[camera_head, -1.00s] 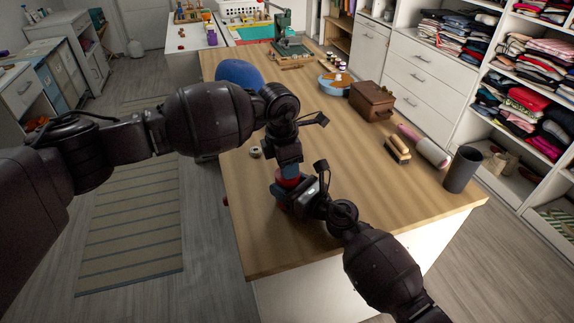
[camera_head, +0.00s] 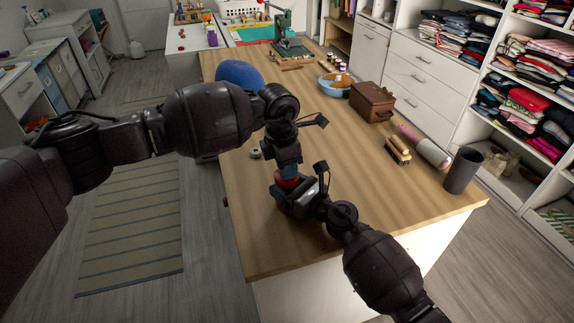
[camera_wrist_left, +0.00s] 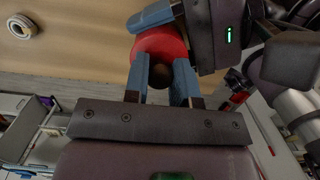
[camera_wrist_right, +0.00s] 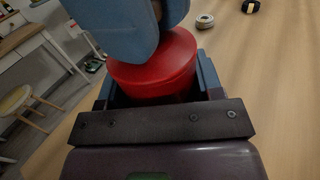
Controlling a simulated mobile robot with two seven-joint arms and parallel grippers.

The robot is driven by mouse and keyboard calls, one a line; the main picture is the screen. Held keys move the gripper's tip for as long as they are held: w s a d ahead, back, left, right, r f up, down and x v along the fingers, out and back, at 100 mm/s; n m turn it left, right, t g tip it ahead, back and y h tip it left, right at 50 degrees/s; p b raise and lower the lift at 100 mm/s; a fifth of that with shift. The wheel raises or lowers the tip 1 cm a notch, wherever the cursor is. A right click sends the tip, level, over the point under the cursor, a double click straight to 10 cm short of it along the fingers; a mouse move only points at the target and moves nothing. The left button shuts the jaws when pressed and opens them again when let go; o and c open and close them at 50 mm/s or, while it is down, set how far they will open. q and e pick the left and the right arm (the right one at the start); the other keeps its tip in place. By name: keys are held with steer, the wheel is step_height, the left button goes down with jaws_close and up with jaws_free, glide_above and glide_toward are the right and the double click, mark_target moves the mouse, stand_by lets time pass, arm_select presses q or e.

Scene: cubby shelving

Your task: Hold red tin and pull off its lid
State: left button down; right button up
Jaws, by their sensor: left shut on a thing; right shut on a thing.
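The red tin (camera_wrist_right: 155,85) stands upright near the left edge of the wooden table; it also shows in the head view (camera_head: 287,183). Its red lid (camera_wrist_left: 160,43) has a round dark knob (camera_wrist_left: 160,76). My left gripper (camera_head: 289,171) comes from above, and its blue fingers are shut on the knob. My right gripper (camera_wrist_right: 158,82) comes from the near side and is shut around the tin's body. The lid appears to sit on the tin, with no clear gap.
A small round roll (camera_head: 255,153) lies behind the tin. A blue ball-like thing (camera_head: 238,73), blue bowl (camera_head: 334,85), brown box (camera_head: 372,101), brush (camera_head: 398,150), roller (camera_head: 433,152) and dark cup (camera_head: 462,171) stand farther off.

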arm_select(q)
steer(key=shift+a+r, duration=0.1)
steer(key=shift+r, duration=0.1)
arm_select(e)
steer(key=shift+d, duration=0.15)
arm_select(q)
steer(key=shift+r, duration=0.75)
steer(key=shift+r, duration=0.25)
steer(key=shift+r, duration=1.95)
arm_select(e)
steer(key=o, duration=1.4)
steer(key=shift+c, duration=0.2)
